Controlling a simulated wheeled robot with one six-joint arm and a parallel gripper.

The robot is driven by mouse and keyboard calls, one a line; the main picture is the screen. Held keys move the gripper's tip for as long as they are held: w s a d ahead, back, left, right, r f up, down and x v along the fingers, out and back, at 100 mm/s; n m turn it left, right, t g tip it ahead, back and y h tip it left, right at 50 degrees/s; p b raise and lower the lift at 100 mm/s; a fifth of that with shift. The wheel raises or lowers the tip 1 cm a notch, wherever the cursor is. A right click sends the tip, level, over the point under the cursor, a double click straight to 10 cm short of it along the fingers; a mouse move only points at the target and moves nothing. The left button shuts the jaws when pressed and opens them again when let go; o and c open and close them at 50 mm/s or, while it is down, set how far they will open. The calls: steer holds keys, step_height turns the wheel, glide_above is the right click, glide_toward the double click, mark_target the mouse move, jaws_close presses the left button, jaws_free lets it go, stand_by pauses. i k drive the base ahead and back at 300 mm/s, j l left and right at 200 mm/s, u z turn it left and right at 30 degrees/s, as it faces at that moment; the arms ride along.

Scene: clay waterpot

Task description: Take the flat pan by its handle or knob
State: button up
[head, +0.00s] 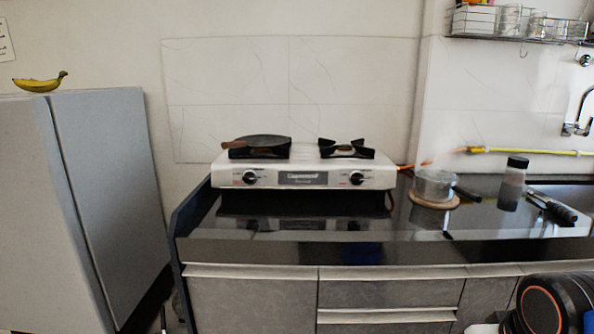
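The flat pan (264,141) is dark and shallow. It sits on the left burner of the white two-burner stove (304,177). Its brown handle (236,146) points to the left and slightly toward me. My gripper is not in view. A black rounded part with an orange ring at the bottom right looks like part of my arm, and nothing is seen touching the pan.
The right burner (346,149) is bare. A clear pot (434,184) on a round wooden board, a dark-lidded jar (513,183) and black-handled utensils (551,207) stand or lie on the right of the dark counter (290,250). A grey cabinet (105,190) rises at the left.

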mark_target(257, 140)
steer(key=j+u, duration=0.1)
steer(key=j, duration=0.8)
steer(key=j+u, duration=0.15)
steer(key=j, duration=0.7)
steer(key=i, duration=0.05)
